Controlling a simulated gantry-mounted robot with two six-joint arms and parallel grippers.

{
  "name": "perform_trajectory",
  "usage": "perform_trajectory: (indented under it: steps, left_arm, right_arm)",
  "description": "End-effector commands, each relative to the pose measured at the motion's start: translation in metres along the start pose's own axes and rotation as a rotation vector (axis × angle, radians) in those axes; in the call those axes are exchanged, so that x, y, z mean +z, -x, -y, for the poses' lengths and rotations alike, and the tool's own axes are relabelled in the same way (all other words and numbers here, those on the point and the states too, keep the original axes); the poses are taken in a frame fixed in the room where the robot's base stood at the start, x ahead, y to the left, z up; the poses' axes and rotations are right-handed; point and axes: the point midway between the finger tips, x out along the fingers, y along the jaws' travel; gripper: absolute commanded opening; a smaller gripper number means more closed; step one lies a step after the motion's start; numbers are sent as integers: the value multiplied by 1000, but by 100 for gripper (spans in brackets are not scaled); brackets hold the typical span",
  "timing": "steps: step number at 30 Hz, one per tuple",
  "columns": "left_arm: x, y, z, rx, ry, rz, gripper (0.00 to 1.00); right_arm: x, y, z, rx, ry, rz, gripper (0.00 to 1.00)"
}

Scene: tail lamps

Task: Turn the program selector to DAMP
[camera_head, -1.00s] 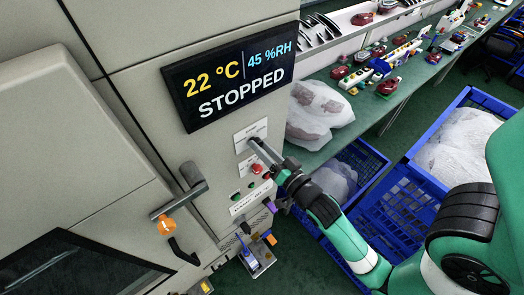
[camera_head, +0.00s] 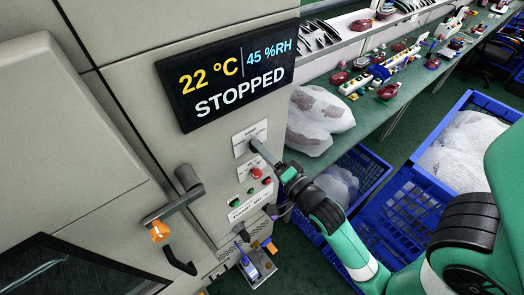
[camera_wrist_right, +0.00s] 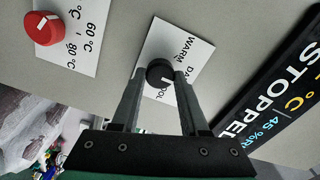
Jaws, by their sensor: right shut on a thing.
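The program selector is a round black knob (camera_wrist_right: 160,73) with a white pointer mark, on a white label plate (camera_wrist_right: 184,50). In the right wrist view the plate reads WARM, with DAMP and COOL partly covered. The pointer slants toward the lower right of that view; which word it marks I cannot tell. My right gripper (camera_wrist_right: 161,76) is shut on the knob, one finger on each side. In the head view the right gripper (camera_head: 257,146) reaches the panel below the display, and its fingers hide the knob. My left gripper is not in view.
The display (camera_head: 226,76) reads STOPPED, 22 °C and 45 %RH. A red knob (camera_wrist_right: 43,28) marked 60 and 80 °C sits beside the selector. Red and green buttons are lower on the panel. A door handle (camera_head: 177,195) stands out at left; blue crates (camera_head: 400,205) are at right.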

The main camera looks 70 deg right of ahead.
Motion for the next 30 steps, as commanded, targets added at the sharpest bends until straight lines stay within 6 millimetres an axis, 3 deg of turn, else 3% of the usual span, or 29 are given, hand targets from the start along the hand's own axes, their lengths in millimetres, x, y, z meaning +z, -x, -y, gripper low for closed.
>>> perform_trajectory:
  steps: [11,12,16,26,30]
  left_arm:
    - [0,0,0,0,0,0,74]
    - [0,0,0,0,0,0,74]
    - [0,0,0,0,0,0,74]
    - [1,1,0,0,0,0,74]
    - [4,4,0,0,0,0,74]
  right_arm:
    - [0,0,1,-2,-2,-1,0]
    - [0,0,1,-2,-2,-1,51]
    - [0,0,0,-1,-2,-1,74]
    - [0,2,0,0,-1,0,74]
    - [1,19,-2,1,-1,1,74]
